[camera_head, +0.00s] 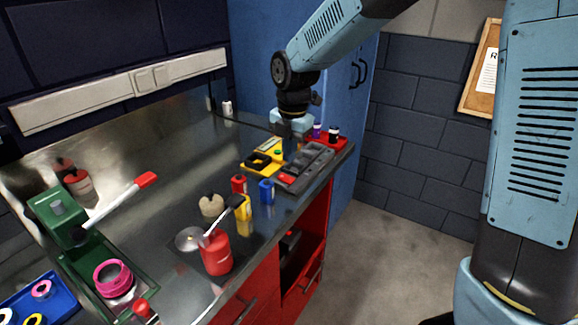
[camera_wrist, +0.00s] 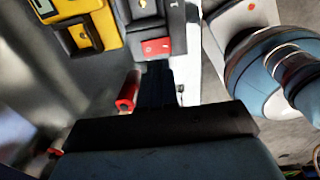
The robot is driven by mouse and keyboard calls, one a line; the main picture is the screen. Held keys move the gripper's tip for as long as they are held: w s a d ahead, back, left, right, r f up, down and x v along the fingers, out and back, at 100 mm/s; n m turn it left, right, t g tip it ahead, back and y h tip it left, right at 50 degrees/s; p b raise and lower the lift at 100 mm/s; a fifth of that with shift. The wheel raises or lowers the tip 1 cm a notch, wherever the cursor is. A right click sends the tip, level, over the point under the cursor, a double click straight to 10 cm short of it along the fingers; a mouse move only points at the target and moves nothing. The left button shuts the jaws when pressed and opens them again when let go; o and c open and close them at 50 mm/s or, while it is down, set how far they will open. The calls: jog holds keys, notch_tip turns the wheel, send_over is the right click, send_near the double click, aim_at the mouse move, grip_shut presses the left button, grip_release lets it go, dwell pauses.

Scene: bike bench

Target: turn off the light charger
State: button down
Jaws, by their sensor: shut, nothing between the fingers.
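A grey device (camera_head: 303,168) with a red switch (camera_head: 288,179) lies near the bench's right end. It looks like the light charger, but I see no label to confirm it. In the wrist view the red switch (camera_wrist: 155,47) sits just beyond my fingertips, on the grey body (camera_wrist: 145,10). I cannot tell which way the switch is set. My gripper (camera_head: 289,155) points down at the device's left side; its fingers (camera_wrist: 158,75) are shut and empty. Whether they touch the switch is unclear.
Red (camera_head: 239,184), blue (camera_head: 267,191) and yellow (camera_head: 243,208) small containers stand in front. A red oil can (camera_head: 217,253) is nearer. A red tray (camera_head: 330,143) with small bottles lies behind the grey device.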

notch_tip(320, 180, up, 8)
jog(key=shift+s+d, duration=0.15)
jog(key=shift+d, duration=0.1)
jog(key=shift+f, duration=0.1)
jog(key=s+d+r+m+t, duration=0.1)
jog(key=s+d+r+m, duration=0.25)
jog(key=d+m, duration=0.4)
jog(key=s+d+r+m+t, duration=0.2)
jog(key=s+d+r+m, duration=0.15)
jog(key=d+m, duration=0.45)
jog(key=s+d+f+m+t, duration=0.1)
jog(key=s+d+m+t, duration=0.1)
jog(key=s+d+m, duration=1.1)
jog(key=shift+d+f+m+h, duration=0.15)
jog(key=shift+d+m+h, duration=0.2)
jog(key=shift+m, duration=0.8)
jog(key=shift+a, duration=0.1)
